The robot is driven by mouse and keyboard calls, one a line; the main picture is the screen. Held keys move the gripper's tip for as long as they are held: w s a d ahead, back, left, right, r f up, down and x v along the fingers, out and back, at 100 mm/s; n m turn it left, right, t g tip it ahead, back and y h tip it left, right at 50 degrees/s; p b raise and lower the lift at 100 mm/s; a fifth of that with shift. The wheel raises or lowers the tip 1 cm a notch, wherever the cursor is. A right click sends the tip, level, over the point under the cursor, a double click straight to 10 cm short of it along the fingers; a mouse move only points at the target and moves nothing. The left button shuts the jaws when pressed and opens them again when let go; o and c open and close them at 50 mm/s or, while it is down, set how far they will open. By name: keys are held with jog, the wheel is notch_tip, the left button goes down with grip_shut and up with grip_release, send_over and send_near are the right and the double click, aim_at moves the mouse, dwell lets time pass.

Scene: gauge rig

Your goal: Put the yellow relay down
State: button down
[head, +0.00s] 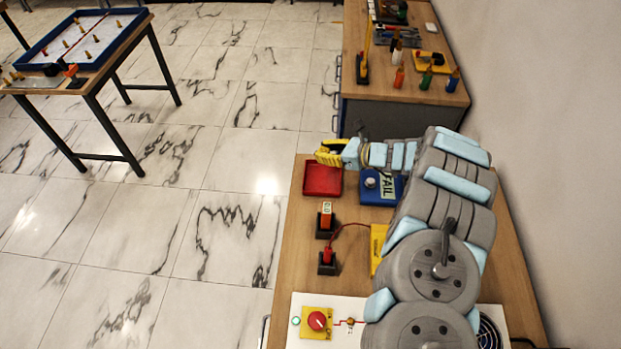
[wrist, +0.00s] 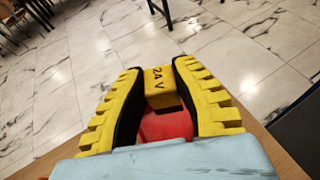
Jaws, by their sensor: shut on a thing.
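The yellow relay (wrist: 160,87), marked "24 V", sits between the two yellow-and-black fingers of my gripper (wrist: 160,95) in the wrist view. The fingers are shut on it. In the head view my gripper (head: 329,152) is over the far edge of a red tray (head: 322,181). The relay cannot be told apart from the yellow fingers there. Red of the tray (wrist: 166,125) shows below the relay in the wrist view. I cannot tell whether the relay touches the tray.
A blue block marked FAIL (head: 369,195) is right of the red tray. Nearer are a black holder with an orange part (head: 326,215) and another with a red plug and wire (head: 327,257). A white panel with a red knob (head: 317,321) is at the front. Another bench (head: 400,91) stands beyond.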

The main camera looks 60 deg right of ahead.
jog(key=shift+s+f, duration=0.1)
jog(key=shift+f, duration=4.6)
jog(key=shift+f+b, duration=0.2)
jog(key=shift+b, duration=0.2)
jog(key=c, duration=0.9)
grip_release()
jog(key=shift+c, duration=0.2)
jog(key=shift+r, duration=0.1)
jog(key=shift+s+r+p, duration=0.1)
jog(key=shift+r+p, duration=0.1)
jog(key=shift+p, duration=0.1)
jog(key=v, duration=1.1)
jog(key=shift+s+d, duration=0.1)
jog(key=shift+s, duration=0.2)
